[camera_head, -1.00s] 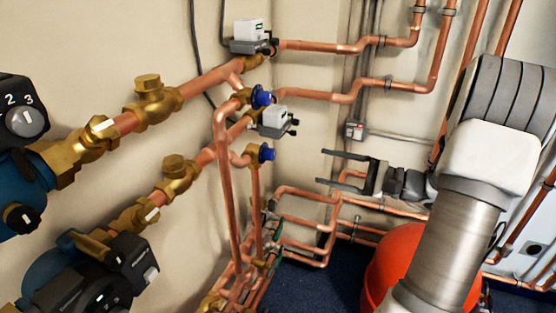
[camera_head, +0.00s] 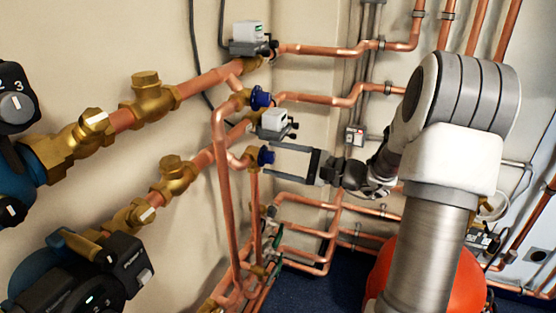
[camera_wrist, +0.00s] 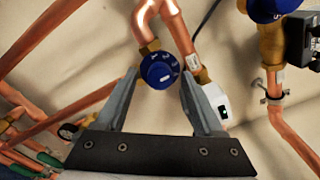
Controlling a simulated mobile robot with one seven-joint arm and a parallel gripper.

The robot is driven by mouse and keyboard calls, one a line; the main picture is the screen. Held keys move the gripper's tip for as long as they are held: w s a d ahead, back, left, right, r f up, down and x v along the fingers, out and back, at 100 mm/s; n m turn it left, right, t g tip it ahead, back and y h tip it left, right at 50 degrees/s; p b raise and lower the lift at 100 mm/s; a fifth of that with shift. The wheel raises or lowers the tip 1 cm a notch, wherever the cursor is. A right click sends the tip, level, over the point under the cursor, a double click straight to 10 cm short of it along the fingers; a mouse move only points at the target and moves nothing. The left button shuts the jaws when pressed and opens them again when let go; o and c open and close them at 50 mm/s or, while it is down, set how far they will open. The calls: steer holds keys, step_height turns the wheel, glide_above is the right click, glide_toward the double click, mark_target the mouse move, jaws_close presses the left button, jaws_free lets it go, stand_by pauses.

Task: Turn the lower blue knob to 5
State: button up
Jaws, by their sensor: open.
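The lower blue knob (camera_head: 265,156) sits on a brass valve at the copper pipes left of centre in the head view. In the wrist view the blue knob (camera_wrist: 160,70) with pale markings on its face lies between my two fingertips; the markings are too small to read. My gripper (camera_head: 289,160) is open in the head view, with its fingertips close to the knob. It also shows in the wrist view (camera_wrist: 161,82), one finger on each side of the knob. I cannot tell whether the fingers touch it. The upper blue knob (camera_head: 260,97) is above.
A grey-white actuator box (camera_head: 274,120) sits just above the lower knob, and another actuator box (camera_head: 248,37) is higher up. Copper pipes (camera_head: 225,190) run close below and beside the knob. Pumps (camera_head: 85,275) stand at the left. An orange vessel (camera_head: 462,285) is at the lower right.

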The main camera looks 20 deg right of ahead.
jaws_close()
steer(key=shift+r+m+p, duration=0.15)
steer(key=shift+m+p, duration=0.15)
steer(key=shift+p, duration=0.2)
steer(key=m+p, duration=0.2)
steer(key=p, duration=0.2)
steer(key=shift+r+m, duration=0.15)
steer(key=shift+m, duration=0.15)
steer(key=m+p, duration=0.4)
steer(key=p, duration=0.2)
steer(key=shift+m, duration=0.3)
steer(key=m+p, duration=0.5)
steer(key=p, duration=0.1)
steer(key=shift+f+m+p, duration=0.15)
steer(key=shift+m+p, duration=0.5)
steer(key=shift+m, duration=0.1)
steer(key=shift+f+m+p, duration=0.15)
steer(key=shift+m+p, duration=0.45)
steer(key=shift+m, duration=0.15)
